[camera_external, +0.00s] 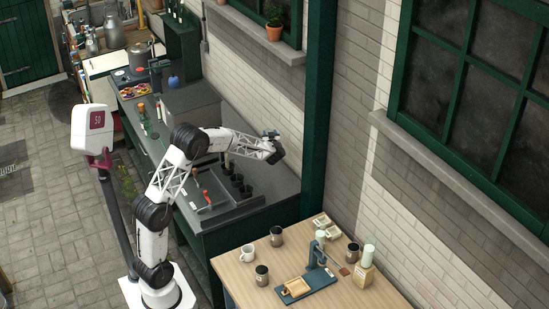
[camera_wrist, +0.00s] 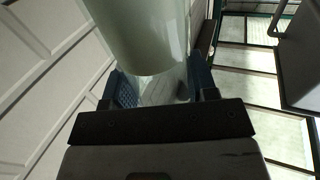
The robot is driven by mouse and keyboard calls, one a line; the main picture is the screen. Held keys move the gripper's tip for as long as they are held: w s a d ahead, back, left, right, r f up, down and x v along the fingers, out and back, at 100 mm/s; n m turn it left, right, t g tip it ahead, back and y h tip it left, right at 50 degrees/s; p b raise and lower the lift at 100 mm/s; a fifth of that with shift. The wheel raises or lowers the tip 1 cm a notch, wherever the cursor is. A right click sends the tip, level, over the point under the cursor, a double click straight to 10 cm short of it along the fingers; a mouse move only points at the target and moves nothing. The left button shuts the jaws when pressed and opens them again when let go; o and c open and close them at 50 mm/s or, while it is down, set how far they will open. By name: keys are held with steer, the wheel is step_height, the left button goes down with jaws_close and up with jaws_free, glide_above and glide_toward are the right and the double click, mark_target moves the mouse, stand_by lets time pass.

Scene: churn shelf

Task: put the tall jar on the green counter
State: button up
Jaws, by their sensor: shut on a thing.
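The tall jar (camera_wrist: 150,35) is a pale, clear cylinder that fills the upper middle of the wrist view. My gripper (camera_wrist: 163,86) has its two blue fingers on either side of the jar and is shut on it. In the external view my gripper (camera_external: 272,143) is held out in the air, near the brick wall and above the right end of the green counter (camera_external: 283,187). The counter has a dark grey top and dark green sides. The jar cannot be made out clearly in the external view.
Dark cups (camera_external: 237,180) and a red-handled tool (camera_external: 207,198) occupy the counter's near part. A wooden table (camera_external: 235,275) with mugs and a blue press (camera_external: 306,284) stands at the front right. A green post (camera_external: 318,110) rises beside my gripper.

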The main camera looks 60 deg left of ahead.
stand_by(0.5)
steer(key=shift+f, duration=3.25)
steer(key=shift+f, duration=1.85)
steer(key=o, duration=1.4)
steer(key=shift+o, duration=0.2)
steer(key=shift+d, duration=0.1)
steer(key=v, duration=1.2)
